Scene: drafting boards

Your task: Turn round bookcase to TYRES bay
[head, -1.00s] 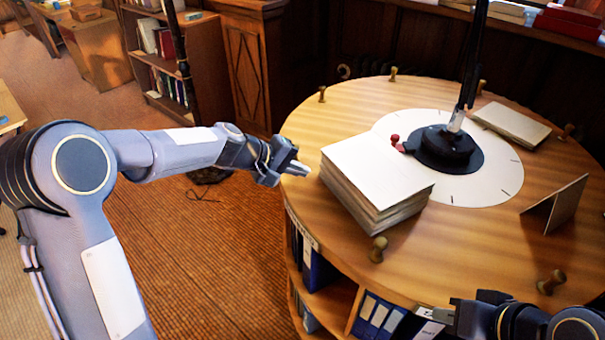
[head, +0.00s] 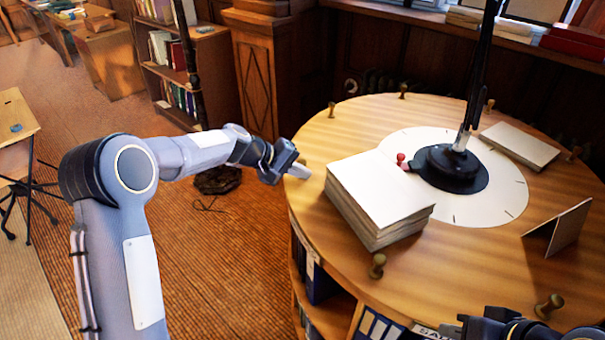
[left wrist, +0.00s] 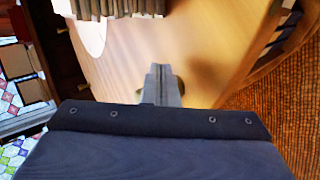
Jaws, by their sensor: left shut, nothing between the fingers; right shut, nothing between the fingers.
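The round bookcase (head: 470,255) has a wooden top with several turned pegs, including front pegs (head: 378,266) and (head: 548,306). A white dial (head: 500,207) with a small red knob (head: 401,158) surrounds the black post base. Binders (head: 380,325) stand in bays below; a front label is partly cut off and I cannot read it fully. My left gripper (head: 299,171) is shut and empty at the top's left edge; its fingers (left wrist: 160,85) also show over the wood in the left wrist view. A tan shape beside them may be a peg. My right gripper (head: 468,322) is shut at the bottom edge, partly out of frame.
A thick paper stack (head: 385,195), a flat pad (head: 520,146) and a tent card (head: 560,230) rest on the top. A black post (head: 480,75) rises from its centre. Wood panelling stands close behind. Open floor (head: 230,270) lies to the left.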

